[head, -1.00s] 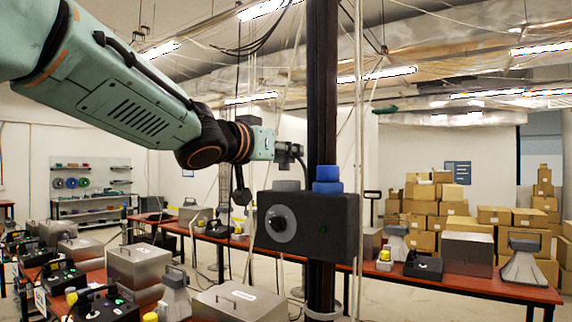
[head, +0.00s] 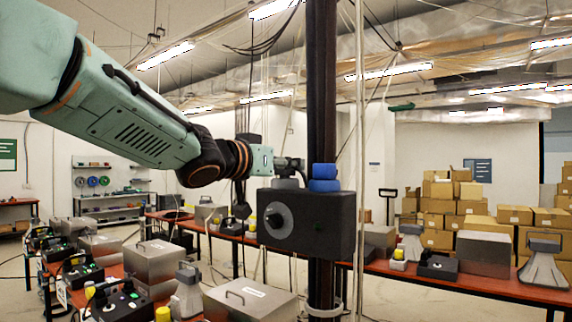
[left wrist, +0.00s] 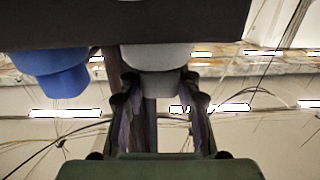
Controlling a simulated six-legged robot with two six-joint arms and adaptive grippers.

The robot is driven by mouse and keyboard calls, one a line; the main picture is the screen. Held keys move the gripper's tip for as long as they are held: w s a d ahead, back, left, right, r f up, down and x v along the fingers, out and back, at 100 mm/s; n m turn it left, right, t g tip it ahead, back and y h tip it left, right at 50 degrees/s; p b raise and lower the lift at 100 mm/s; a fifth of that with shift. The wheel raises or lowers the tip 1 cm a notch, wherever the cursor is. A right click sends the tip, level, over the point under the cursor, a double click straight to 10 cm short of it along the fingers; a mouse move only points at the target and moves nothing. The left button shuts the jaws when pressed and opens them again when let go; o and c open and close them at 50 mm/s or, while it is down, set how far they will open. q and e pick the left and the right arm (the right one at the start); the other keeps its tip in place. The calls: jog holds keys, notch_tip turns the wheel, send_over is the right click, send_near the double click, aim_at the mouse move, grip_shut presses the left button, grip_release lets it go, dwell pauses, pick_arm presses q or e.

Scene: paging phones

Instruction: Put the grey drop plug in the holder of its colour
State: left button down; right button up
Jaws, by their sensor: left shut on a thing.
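My left gripper (head: 287,168) is above a black box (head: 318,225) in the head view. In the left wrist view its fingers (left wrist: 160,105) are shut on a grey piece (left wrist: 155,84), the grey drop plug. A wider, lighter grey piece (left wrist: 155,56) lies between it and the dark box. In the head view grey (head: 285,183) shows low on the box top, partly hidden by the gripper. I cannot tell whether the plug is seated. A stepped blue piece (head: 324,178) stands to its right; it also shows in the left wrist view (left wrist: 52,72). My right gripper is out of view.
A dark post (head: 322,80) rises behind the box, with pale cables beside it. Metal cases (head: 250,300) and black phone units crowd the tables at lower left. A red-brown table (head: 450,285) runs along the right. Cardboard boxes (head: 440,207) are stacked behind it.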

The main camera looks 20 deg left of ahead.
pick_arm(q)
jog(key=shift+f, duration=0.15)
jog(key=c, duration=1.3)
grip_release()
jog(key=o, duration=0.3)
jog(key=shift+s+r, duration=0.25)
jog(key=shift+s, duration=0.1)
jog(key=shift+o, duration=0.2)
jog(key=shift+w, duration=0.1)
